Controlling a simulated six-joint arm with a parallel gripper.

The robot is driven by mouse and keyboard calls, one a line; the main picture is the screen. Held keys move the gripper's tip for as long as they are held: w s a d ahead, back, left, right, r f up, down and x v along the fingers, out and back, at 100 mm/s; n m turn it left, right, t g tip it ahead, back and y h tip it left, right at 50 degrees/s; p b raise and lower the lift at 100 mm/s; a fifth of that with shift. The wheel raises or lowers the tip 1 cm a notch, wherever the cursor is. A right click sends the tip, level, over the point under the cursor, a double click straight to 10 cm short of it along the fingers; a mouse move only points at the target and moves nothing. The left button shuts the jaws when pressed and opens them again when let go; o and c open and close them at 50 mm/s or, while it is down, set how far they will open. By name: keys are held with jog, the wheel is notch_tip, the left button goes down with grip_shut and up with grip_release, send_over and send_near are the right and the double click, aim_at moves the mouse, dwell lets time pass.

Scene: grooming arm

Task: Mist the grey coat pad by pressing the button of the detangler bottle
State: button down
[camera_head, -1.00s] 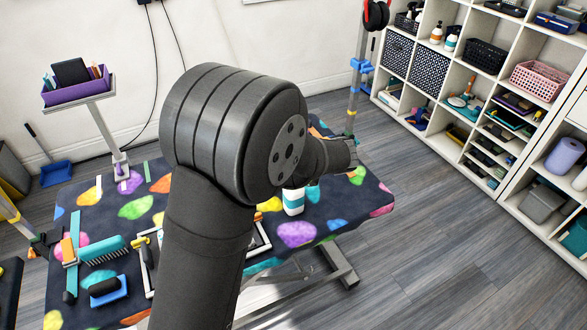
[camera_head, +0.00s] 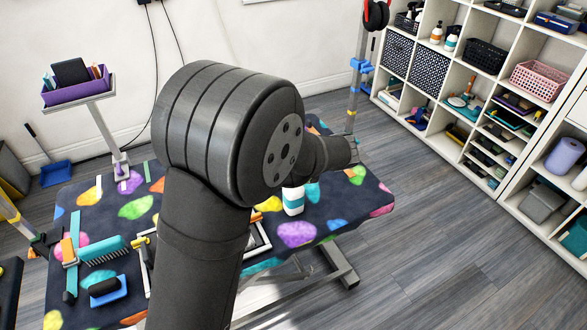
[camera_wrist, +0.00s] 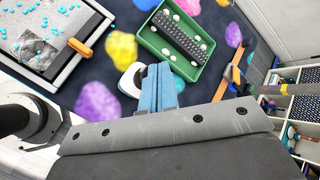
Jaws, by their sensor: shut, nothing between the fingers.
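The detangler bottle (camera_head: 293,202) stands on the patterned table, white with a teal part, close below my forearm in the head view. In the wrist view its white top (camera_wrist: 131,82) shows just left of my gripper (camera_wrist: 160,84), which partly covers it. My gripper's blue fingers are together, with nothing between them. Whether they touch the bottle, I cannot tell; the button is not clearly visible. The grey coat pad (camera_wrist: 35,40), dotted with teal, lies in a pale frame at upper left of the wrist view. My arm hides most of it in the head view.
A green tray (camera_wrist: 152,40) holding a dark ridged item and pale round pieces lies just beyond my fingers. An orange clip-like piece (camera_wrist: 80,47) sits at the pad frame's edge. Brushes (camera_head: 100,250) lie at the table's left. Shelves (camera_head: 465,105) stand at right.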

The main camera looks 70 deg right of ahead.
jog(key=shift+r, duration=2.8)
jog(key=shift+f, duration=3.05)
dwell(0.4)
jog(key=shift+f, duration=0.45)
